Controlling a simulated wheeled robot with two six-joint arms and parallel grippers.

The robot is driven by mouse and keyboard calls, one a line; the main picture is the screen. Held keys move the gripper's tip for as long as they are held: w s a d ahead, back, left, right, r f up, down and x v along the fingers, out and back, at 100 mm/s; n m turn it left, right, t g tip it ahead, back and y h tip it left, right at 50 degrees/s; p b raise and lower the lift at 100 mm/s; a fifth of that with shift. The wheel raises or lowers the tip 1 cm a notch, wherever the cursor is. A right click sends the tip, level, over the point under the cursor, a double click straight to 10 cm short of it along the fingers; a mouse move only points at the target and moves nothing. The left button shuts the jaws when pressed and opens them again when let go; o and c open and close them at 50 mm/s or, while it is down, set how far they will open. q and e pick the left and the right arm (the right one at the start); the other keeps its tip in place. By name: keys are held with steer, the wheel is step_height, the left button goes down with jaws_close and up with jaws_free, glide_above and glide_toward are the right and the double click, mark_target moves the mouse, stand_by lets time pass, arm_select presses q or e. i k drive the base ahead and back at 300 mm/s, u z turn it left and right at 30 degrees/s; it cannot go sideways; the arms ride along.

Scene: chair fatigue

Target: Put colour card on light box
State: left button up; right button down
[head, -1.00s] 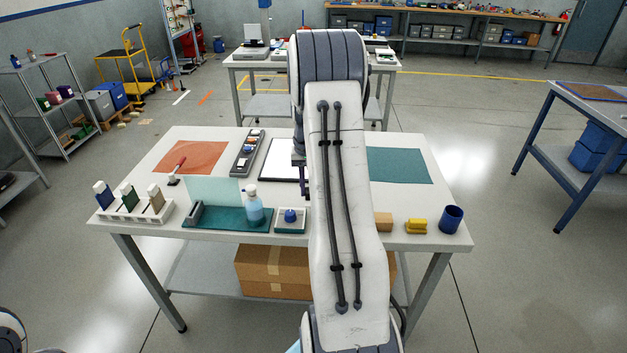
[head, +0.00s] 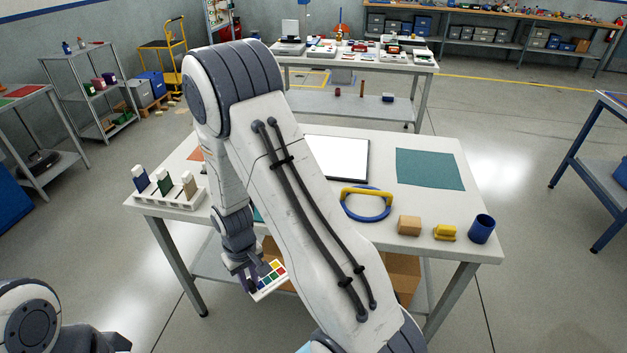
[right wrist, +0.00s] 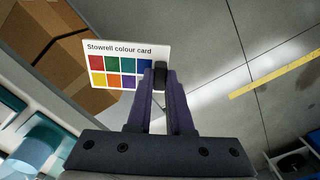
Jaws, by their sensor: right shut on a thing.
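The colour card (head: 269,281), white with rows of coloured squares, is held by my right gripper (head: 254,279) in front of the table's front edge, below the top. In the right wrist view the card (right wrist: 123,50) faces the camera, reads "Stowrell colour card", and has its right part between the fingertips (right wrist: 159,78). The light box (head: 340,159), a white panel with a dark frame, lies flat on the table, bare where it shows. My right arm hides its left part. The card is well apart from it. My left gripper is out of view.
The white table (head: 445,213) carries a yellow-handled blue ring (head: 367,204), a wooden block (head: 409,225), a yellow object (head: 444,233), a blue cup (head: 482,229), a green mat (head: 430,170) and a rack of bottles (head: 168,192). A cardboard box (head: 402,277) stands underneath.

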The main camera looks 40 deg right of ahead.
mark_target(332, 154)
steer(key=u, duration=1.4)
steer(key=i, duration=0.9)
steer(key=z, duration=2.6)
